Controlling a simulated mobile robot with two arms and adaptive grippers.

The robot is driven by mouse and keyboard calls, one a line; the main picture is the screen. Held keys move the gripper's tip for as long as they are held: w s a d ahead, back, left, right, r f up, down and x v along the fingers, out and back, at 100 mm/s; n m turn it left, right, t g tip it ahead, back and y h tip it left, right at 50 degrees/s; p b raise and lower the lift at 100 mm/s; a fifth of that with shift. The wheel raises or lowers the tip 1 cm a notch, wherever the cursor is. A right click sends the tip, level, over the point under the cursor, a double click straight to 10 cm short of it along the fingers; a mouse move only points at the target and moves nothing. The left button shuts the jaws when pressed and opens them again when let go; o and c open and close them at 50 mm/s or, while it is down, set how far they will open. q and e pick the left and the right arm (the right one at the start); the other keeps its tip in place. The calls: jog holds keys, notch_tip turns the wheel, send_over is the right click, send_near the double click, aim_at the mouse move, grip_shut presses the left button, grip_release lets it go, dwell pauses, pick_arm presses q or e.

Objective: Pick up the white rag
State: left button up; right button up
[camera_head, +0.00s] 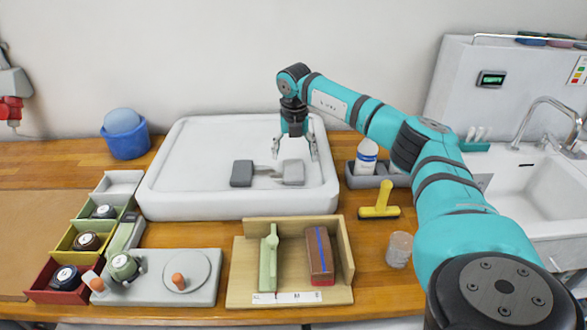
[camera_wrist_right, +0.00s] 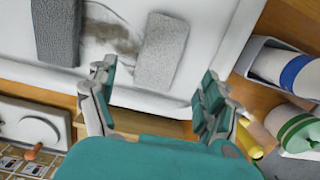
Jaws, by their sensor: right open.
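The white rag (camera_head: 293,173) looks like a pale grey, folded pad lying on the white tray-like board (camera_head: 185,190), right of a darker grey pad (camera_head: 241,174). In the right wrist view the rag (camera_wrist_right: 162,50) lies tilted just beyond the fingers, and the dark pad (camera_wrist_right: 57,30) is to its left. My right gripper (camera_head: 295,152) is open and empty, pointing down above the rag. In its wrist view the fingers (camera_wrist_right: 155,76) are spread apart, with the rag ahead of the gap. My left gripper is not in view.
A dark smudge (camera_wrist_right: 112,40) marks the board between the pads. A grey caddy with a white bottle (camera_head: 367,156) and a yellow tool (camera_head: 381,202) stand to the right. A wooden stand (camera_head: 243,292) is in front. A blue bucket (camera_head: 125,140) is at left.

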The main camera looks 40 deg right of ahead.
aim_at(294, 168)
jog(key=f, duration=0.2)
jog(key=f+p, duration=0.1)
jog(key=w+f+p, duration=0.1)
jog(key=f, duration=0.1)
jog(key=shift+d+f, duration=0.3)
jog(key=shift+f, duration=0.05)
jog(key=shift+s, duration=0.1)
jog(key=c, duration=1.3)
jog(key=shift+o, duration=0.2)
jog(key=shift+r, duration=0.1)
